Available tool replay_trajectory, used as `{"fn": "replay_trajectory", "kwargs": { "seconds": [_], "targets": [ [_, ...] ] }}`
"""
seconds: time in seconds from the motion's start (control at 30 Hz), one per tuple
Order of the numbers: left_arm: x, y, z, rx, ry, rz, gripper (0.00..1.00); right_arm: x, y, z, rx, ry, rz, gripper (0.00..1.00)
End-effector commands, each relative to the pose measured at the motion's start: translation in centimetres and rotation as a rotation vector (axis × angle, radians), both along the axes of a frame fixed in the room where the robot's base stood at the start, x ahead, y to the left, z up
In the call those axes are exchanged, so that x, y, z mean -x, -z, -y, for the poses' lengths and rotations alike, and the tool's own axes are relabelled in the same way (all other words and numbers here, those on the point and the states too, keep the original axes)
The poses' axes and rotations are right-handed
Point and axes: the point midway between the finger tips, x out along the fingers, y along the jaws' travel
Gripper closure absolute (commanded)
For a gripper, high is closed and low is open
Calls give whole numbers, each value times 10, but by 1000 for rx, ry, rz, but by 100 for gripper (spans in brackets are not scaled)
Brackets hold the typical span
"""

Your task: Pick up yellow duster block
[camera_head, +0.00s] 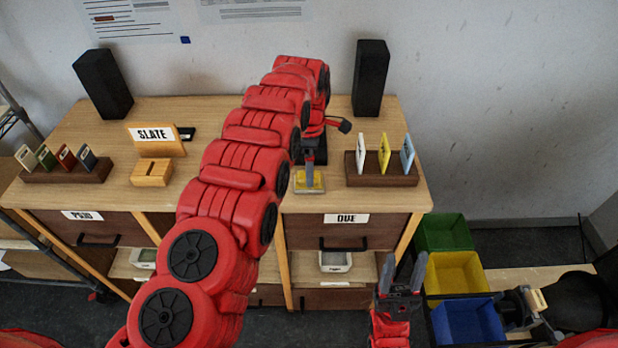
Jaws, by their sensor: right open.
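A small yellow block (301,187), which looks like the duster block, lies near the front edge of the desk, right of centre. My left arm reaches over the desk, and its gripper (310,182) points down right at the block. Its fingers overlap the block in this view, and I cannot tell whether they are open, shut or touching it. My right gripper (403,272) is open and empty, low in front of the desk and away from the block, with its fingers pointing up.
A card rack (381,179) stands right of the block. At the left are another card rack (66,174), a slotted wooden block (152,173) and a SLATE sign (152,134). Black speakers (370,78) stand behind. Green, yellow and blue bins (455,272) are at lower right.

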Motion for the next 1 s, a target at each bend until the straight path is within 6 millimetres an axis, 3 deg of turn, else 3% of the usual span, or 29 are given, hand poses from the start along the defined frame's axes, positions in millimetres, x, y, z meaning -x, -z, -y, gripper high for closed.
{"fn": "replay_trajectory", "kwargs": {
  "seconds": [0.17,0.4,0.57,0.83,1.0],
  "targets": [
    [-2,5,-1,1,-1,3,0,0,-11,0,0,0,0,50],
    [-4,28,-2,1,-1,1,0,0,-29,0,0,0,0,50],
    [-4,51,-2,1,1,3,0,0,-13,0,0,0,0,50],
    [-4,51,-2,1,1,1,0,0,-14,0,0,0,0,50],
    [-4,51,-2,1,0,2,31,0,-14,0,0,0,0,50]
  ]
}}
